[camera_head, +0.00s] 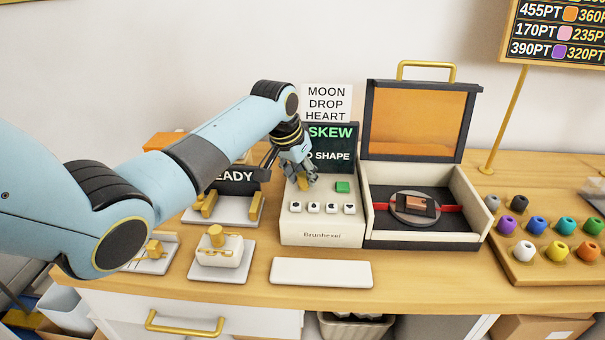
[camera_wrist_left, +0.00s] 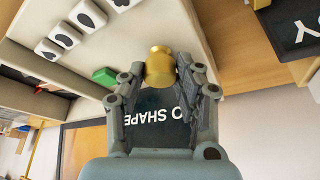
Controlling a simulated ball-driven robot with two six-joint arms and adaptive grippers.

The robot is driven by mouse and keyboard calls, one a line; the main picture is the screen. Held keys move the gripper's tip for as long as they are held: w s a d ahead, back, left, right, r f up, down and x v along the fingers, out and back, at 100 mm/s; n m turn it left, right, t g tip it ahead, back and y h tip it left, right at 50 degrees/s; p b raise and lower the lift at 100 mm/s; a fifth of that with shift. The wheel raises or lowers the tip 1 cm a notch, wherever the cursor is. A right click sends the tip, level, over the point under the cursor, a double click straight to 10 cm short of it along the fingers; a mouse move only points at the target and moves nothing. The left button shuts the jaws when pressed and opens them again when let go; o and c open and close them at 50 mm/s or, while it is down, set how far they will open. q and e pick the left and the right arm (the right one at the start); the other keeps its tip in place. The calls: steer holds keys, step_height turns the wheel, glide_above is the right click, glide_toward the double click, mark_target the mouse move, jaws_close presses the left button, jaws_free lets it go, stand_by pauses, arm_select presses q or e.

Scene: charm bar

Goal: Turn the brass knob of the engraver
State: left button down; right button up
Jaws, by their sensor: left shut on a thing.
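The engraver (camera_head: 321,230) is a cream box with a dark screen reading "SKEW" and "O SHAPE", a green button (camera_head: 343,187) and a row of shape keys. My left gripper (camera_head: 303,182) is over the left part of its top panel. In the left wrist view the brass knob (camera_wrist_left: 160,66) sits between the fingertips of the gripper, which is shut on it. In the head view the fingers mostly hide the knob. The engraver's open chamber (camera_head: 381,240) holds a brown piece (camera_head: 416,203) on a round grey plate between red jaws. My right gripper is not in view.
The chamber's lid (camera_head: 416,120) stands open at the back. A board of coloured beads (camera_head: 535,273) lies on the right. Small stands with brass parts (camera_head: 219,262) are on the left. A white blank tray (camera_head: 321,272) lies in front of the engraver.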

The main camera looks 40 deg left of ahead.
arm_select(q)
steer(key=shift+d+r+n+y+p, duration=0.1)
steer(key=shift+n+y+p, duration=0.25)
steer(key=shift+n+p, duration=0.5)
steer(key=shift+d+r+n+y+p, duration=0.1)
steer(key=shift+n+y+p, duration=0.25)
steer(key=shift+n+p, duration=0.5)
steer(key=shift+f+n+g+y+p, duration=0.1)
steer(key=shift+n+g+y+p, duration=0.2)
steer(key=shift+n+p, duration=0.4)
steer(key=n+y, duration=0.1)
steer(key=n, duration=0.2)
steer(key=shift+w+g, duration=0.1)
steer(key=shift+g, duration=0.2)
steer(key=n, duration=0.1)
steer(key=n+g, duration=0.1)
steer(key=n, duration=0.1)
steer(key=shift+w+d+f+n+y, duration=0.1)
steer(key=shift+d+f+n+y, duration=0.05)
steer(key=shift+n+y, duration=0.2)
steer(key=shift+w+n+g+y+b, duration=0.1)
steer(key=shift+n+g+y+b, duration=0.25)
steer(key=shift+n+b, duration=0.7)
steer(key=shift+n+g+y+b, duration=0.1)
steer(key=shift+n+g+b, duration=0.45)
steer(key=shift+n, duration=0.85)
steer(key=c, duration=0.9)
jaws_free()
steer(key=shift+c, duration=0.2)
